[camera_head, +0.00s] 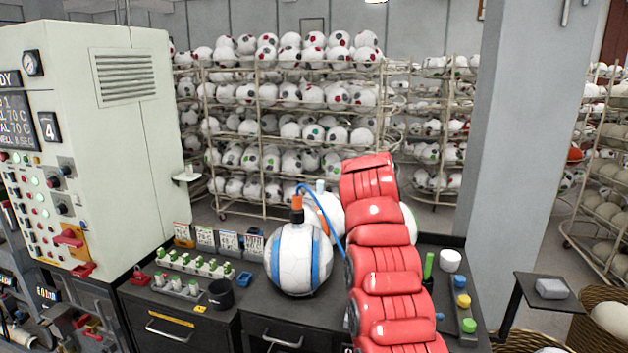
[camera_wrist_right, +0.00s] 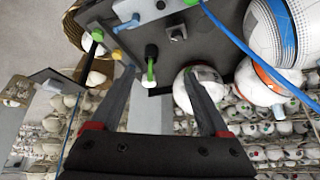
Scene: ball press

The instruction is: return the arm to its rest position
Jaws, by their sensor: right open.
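My right arm, with red segmented covers, rises from the bottom of the head view over the dark workbench (camera_head: 300,310). Its gripper is hidden there. In the right wrist view my right gripper (camera_wrist_right: 159,70) is open, with its two dark fingers apart and nothing held between them. A white ball with blue stripes (camera_head: 298,258) sits on the bench left of the arm, an orange-tipped fitting and blue hose at its top. More white balls (camera_head: 325,211) stand behind it, partly hidden by the arm. My left gripper is not in view.
A control cabinet (camera_head: 120,150) stands at the left. Racks of balls (camera_head: 290,130) fill the back, and a grey pillar (camera_head: 515,150) is at the right. A black cup (camera_head: 220,294), white cup (camera_head: 450,261) and small jars lie on the bench. A small side stand (camera_head: 540,290) is at right.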

